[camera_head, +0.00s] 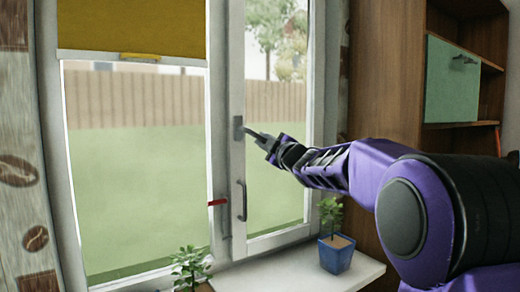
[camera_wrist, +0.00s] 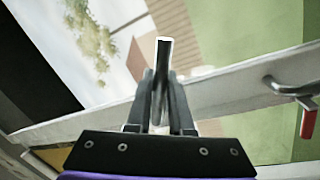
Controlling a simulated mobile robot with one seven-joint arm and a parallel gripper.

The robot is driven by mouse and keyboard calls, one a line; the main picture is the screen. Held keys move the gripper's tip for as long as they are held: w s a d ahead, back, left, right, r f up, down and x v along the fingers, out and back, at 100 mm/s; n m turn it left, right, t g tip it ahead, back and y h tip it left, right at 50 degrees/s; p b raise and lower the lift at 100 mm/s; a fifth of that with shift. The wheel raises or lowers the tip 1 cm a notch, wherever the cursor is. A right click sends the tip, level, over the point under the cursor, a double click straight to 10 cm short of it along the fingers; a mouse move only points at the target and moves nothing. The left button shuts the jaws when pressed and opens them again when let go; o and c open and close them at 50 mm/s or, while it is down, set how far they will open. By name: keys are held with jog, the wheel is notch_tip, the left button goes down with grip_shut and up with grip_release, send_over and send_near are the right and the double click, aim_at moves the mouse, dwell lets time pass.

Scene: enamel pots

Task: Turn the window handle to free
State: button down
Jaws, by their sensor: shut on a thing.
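The window handle (camera_head: 238,128) is a grey plate and lever on the middle window frame. In the head view its lever points right and slightly down from the plate, into my gripper (camera_head: 266,140). In the wrist view the handle's metal bar (camera_wrist: 164,52) stands between the two dark fingers of my gripper (camera_wrist: 162,100). The fingers are shut on it and hide part of the lever. The window sash (camera_head: 275,130) appears closed.
A dark curved pull (camera_head: 243,200) and a red-tipped lever (camera_head: 217,202) sit lower on the frame. A blue-potted plant (camera_head: 336,254) stands on the sill (camera_head: 290,274), with another plant (camera_head: 189,266) at left. A wooden cabinet (camera_head: 386,80) stands right. A yellow blind (camera_head: 130,25) hangs upper left.

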aim_at(256, 124)
jog(key=n, duration=0.1)
jog(key=r+n+y, duration=0.1)
jog(key=r+n, duration=0.1)
jog(key=n, duration=0.1)
jog(key=shift+w+d, duration=0.2)
jog(key=shift+d, duration=0.1)
jog(key=shift+r+n+g+y, duration=0.2)
jog(key=shift+r+n, duration=0.15)
jog(key=shift+n, duration=0.45)
jog(key=shift+r+n+g+y, duration=0.2)
jog(key=shift+r+n, duration=0.15)
jog(key=shift+n, duration=0.45)
jog(key=shift+r, duration=0.1)
jog(key=c, duration=0.8)
grip_release()
jog(key=shift+d, duration=0.1)
jog(key=b+v, duration=0.1)
jog(key=v, duration=1.6)
jog(key=shift+b, duration=0.4)
